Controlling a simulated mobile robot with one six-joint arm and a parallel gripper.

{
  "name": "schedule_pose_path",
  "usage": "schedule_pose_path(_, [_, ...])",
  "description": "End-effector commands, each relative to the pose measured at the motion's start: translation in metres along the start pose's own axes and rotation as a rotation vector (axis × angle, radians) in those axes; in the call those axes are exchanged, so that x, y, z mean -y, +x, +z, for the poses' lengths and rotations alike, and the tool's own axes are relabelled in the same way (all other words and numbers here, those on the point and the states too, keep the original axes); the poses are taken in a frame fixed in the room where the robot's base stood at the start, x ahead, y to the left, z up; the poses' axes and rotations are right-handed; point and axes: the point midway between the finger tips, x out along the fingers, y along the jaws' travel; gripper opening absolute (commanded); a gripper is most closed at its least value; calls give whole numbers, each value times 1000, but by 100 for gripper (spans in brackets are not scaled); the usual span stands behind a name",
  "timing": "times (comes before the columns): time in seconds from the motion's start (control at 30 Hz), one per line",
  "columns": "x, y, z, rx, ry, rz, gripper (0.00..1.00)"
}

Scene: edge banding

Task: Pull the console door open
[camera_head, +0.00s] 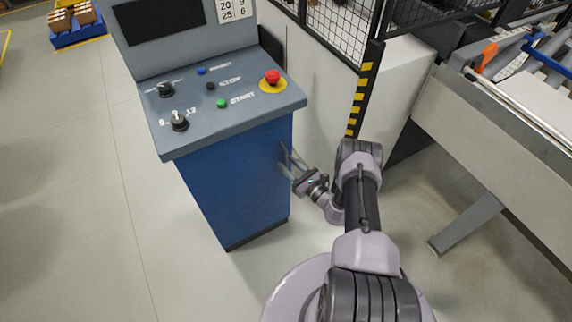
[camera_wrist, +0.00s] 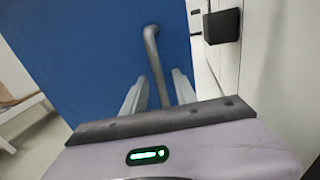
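The console (camera_head: 235,180) has a blue body and a grey sloped top. Its blue door panel fills much of the wrist view (camera_wrist: 85,55), and I see no gap along its edge. A grey bar handle (camera_wrist: 152,50) stands out from the blue panel near its right edge. My gripper (camera_head: 286,160) is at the right part of the console's blue face. In the wrist view my gripper's two fingers (camera_wrist: 159,82) are apart, with the handle between them. They do not look closed on it. In the head view the handle is hard to make out beside the fingers.
The console top carries a red stop button (camera_head: 272,77), small buttons and black knobs. A black mesh fence (camera_head: 340,30) with a striped post stands behind right. A grey machine frame (camera_head: 500,130) with a slanted leg fills the right. The floor left of the console is clear.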

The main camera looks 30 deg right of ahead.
Motion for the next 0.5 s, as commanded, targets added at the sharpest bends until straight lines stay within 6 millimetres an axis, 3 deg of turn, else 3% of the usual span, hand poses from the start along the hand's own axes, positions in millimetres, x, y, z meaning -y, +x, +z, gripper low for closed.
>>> schedule_pose_path(0.13, [0,14,0,1,-1,2,34])
schedule_pose_path(0.4, [0,16,1,0,1,1,34])
schedule_pose_path(0.43, [0,16,1,0,0,1,32])
schedule_pose_path(0.5, [0,16,1,0,0,1,19])
